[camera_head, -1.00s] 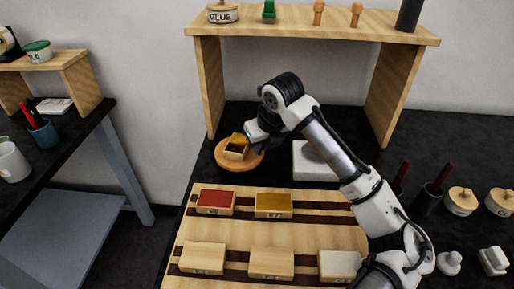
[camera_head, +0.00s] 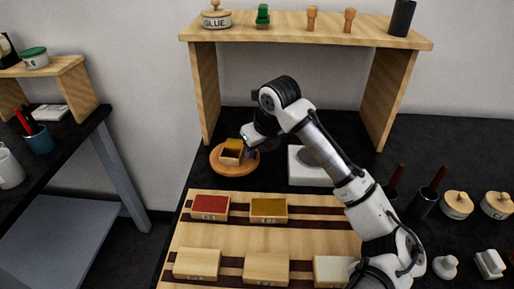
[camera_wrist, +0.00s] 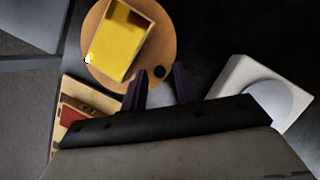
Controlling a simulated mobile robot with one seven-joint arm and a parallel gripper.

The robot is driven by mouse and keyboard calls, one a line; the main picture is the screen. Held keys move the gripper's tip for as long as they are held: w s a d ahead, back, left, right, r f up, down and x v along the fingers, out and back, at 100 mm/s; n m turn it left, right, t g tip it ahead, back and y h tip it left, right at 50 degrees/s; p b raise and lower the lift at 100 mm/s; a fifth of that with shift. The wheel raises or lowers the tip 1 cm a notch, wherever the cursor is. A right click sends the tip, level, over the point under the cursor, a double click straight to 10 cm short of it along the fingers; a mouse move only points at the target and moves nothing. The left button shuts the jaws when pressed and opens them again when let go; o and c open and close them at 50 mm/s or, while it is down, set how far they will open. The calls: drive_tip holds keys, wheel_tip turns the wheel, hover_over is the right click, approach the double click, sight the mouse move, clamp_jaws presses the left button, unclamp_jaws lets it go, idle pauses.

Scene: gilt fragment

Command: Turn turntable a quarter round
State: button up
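The turntable is a round wooden disc (camera_head: 234,169) on the dark table, in the middle of the head view and at the top of the wrist view (camera_wrist: 97,42). A small wooden box with a yellow inside or top (camera_head: 231,153) stands on it, also seen in the wrist view (camera_wrist: 124,42). A small dark round peg (camera_wrist: 160,71) shows near the disc's rim. My gripper (camera_wrist: 160,74) is at the rim, its two dark fingers apart with the peg between or just beyond their tips. I cannot tell whether they touch it. In the head view the arm hides the rim's right side.
A white block with a round top (camera_head: 308,172) stands right of the turntable. A wooden rack with red (camera_head: 210,205) and ochre (camera_head: 269,208) boxes lies in front. A wooden shelf (camera_head: 300,37) spans behind. Dark cups and lidded pots stand at right.

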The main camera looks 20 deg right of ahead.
drive_tip(key=shift+o, duration=0.5)
drive_tip(key=b+v, duration=0.2)
drive_tip(key=v, duration=1.1)
drive_tip(key=shift+s+r, duration=0.2)
drive_tip(key=shift+r, duration=0.1)
drive_tip(key=shift+c, duration=0.5)
